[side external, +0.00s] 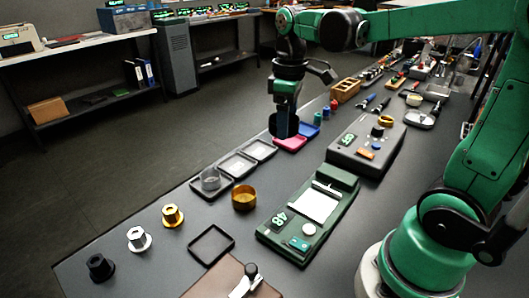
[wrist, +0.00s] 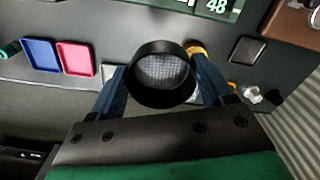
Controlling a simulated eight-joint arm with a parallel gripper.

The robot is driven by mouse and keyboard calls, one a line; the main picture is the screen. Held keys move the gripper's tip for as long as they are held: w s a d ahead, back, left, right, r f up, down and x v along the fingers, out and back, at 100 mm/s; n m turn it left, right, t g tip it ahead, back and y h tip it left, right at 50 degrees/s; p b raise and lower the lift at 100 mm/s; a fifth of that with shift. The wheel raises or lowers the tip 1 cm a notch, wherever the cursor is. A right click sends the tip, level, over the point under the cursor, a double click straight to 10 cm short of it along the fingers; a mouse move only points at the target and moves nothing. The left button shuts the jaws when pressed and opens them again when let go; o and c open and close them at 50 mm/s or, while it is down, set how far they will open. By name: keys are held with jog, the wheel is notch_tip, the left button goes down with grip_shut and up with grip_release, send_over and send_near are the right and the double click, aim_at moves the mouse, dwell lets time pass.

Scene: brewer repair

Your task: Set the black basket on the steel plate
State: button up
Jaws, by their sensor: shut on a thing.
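My gripper (side external: 284,128) is over the row of small trays in the side view. In the wrist view my gripper (wrist: 161,88) has its blue fingers on either side of the black basket (wrist: 135,88), a round cup with a mesh floor. The basket also shows as a dark rim beside the fingers in the side view (side external: 272,124). A pale metallic square plate (side external: 315,204) lies on the green device with a 48 display. Pale grey trays (side external: 238,164) also stand in the row; I cannot tell for certain which is the steel plate.
A pink tray (side external: 291,145) and a blue tray (side external: 309,131) are near the gripper. A grey device (side external: 367,145) is to the right.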

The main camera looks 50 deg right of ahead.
send_over(318, 205)
notch_tip(318, 205, down, 9)
jog(key=shift+f, duration=2)
jog(key=shift+f, duration=0.6)
dwell(0.7)
jog(key=o, duration=1.2)
jog(key=shift+c, duration=1.2)
jog(key=shift+o, duration=1)
jog(key=shift+r, duration=3.55)
jog(key=shift+w, duration=0.1)
